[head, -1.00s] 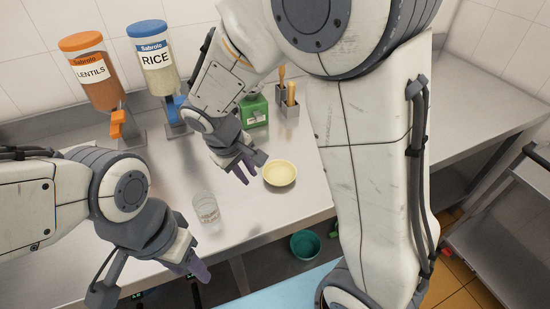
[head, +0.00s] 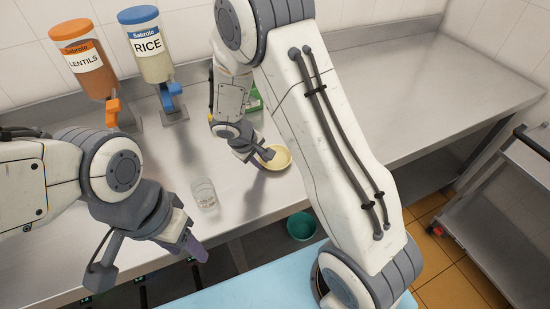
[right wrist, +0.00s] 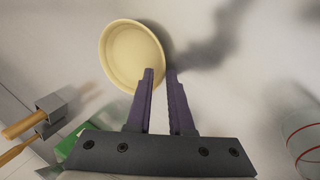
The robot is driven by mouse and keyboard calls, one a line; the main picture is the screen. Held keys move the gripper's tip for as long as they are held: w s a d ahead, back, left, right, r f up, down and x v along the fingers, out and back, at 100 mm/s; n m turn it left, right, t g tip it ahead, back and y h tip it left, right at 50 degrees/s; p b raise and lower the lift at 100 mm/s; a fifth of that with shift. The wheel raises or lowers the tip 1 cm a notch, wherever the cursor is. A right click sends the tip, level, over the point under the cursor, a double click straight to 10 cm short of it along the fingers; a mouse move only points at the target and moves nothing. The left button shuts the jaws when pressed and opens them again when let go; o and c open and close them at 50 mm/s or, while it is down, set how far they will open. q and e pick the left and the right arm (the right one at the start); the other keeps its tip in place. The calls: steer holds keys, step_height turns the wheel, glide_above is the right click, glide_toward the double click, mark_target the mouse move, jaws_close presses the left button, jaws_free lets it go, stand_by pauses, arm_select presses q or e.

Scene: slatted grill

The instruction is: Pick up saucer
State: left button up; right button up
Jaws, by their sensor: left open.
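The saucer (head: 283,163) is pale yellow, round and shallow like a dish, and sits on the steel counter. It shows whole in the right wrist view (right wrist: 125,48), apart from a part of its rim behind a finger. My right gripper (head: 257,160) is at the saucer's left edge in the head view. In the right wrist view its purple fingers (right wrist: 160,73) are apart, with the saucer's rim between or just below their tips; I cannot tell if they touch it. My left gripper (head: 196,247) is open and empty in front of the counter's edge, away from the saucer.
A clear glass (head: 204,195) stands left of the saucer. Lentils (head: 86,68) and rice (head: 150,50) dispensers stand at the back left. A green container (right wrist: 75,143) and a holder with wooden handles (right wrist: 45,112) are near the saucer. The counter's right side is clear.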

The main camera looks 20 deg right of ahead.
steer(key=shift+d+f, duration=0.1)
steer(key=shift+f, duration=0.2)
jaws_close()
stand_by(1.2)
